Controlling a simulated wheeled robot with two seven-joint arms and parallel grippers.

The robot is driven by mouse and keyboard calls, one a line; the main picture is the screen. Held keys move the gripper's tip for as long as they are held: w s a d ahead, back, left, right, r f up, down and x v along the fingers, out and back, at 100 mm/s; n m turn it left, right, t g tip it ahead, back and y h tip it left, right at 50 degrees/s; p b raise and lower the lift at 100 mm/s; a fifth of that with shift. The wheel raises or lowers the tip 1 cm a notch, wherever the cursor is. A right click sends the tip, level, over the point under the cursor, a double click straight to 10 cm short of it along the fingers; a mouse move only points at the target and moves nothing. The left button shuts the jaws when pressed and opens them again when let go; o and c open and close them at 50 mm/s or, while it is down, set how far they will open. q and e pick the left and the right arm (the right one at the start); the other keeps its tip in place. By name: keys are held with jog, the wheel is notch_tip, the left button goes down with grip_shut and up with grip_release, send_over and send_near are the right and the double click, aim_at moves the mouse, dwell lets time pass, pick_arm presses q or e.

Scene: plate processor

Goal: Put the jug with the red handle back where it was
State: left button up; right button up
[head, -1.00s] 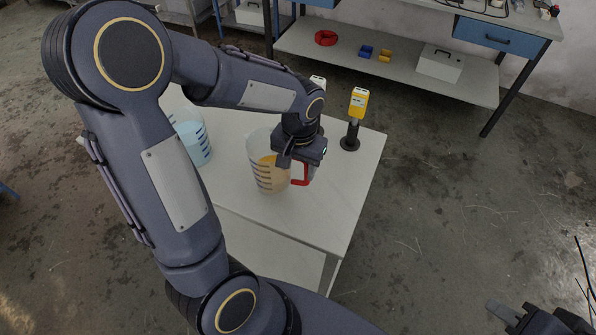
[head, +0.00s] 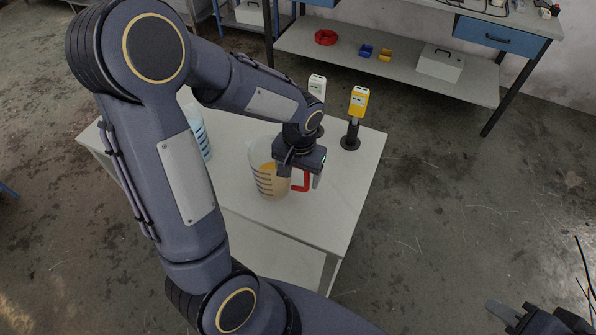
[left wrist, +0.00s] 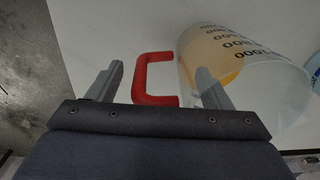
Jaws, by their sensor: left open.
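The jug with the red handle (head: 267,184) is clear, with dark marks and orange contents, and stands upright on the white table (head: 345,195). It also shows in the left wrist view (left wrist: 275,90). Its red handle (head: 306,181) points right. My left gripper (head: 301,173) is above the handle, its fingers pointing down. In the left wrist view my left gripper (left wrist: 158,80) is open, with the red handle (left wrist: 142,75) between its fingers and apart from both. My right gripper (head: 505,312) is at the bottom right corner; its jaws are not clear.
A second jug with light blue contents (head: 203,140) stands at the left of the table, partly hidden by my arm. A white device (head: 317,88) and a yellow device on a stand (head: 357,103) are at the back. A workbench (head: 400,70) stands beyond.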

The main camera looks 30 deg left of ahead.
pick_arm(q)
notch_tip(320, 180, up, 12)
jog(key=shift+d+f+p, duration=0.15)
jog(key=shift+f+p, duration=0.1)
jog(key=shift+p, duration=0.1)
jog(key=s+d+r+t+h, duration=0.1)
jog(key=s+t+h, duration=0.1)
jog(key=s, duration=0.5)
jog(key=s+d+r+t+h, duration=0.1)
jog(key=s+d+t+h, duration=0.1)
jog(key=s, duration=0.5)
jog(key=shift+s+t, duration=0.3)
jog(key=shift+t, duration=0.5)
jog(key=shift+c, duration=0.2)
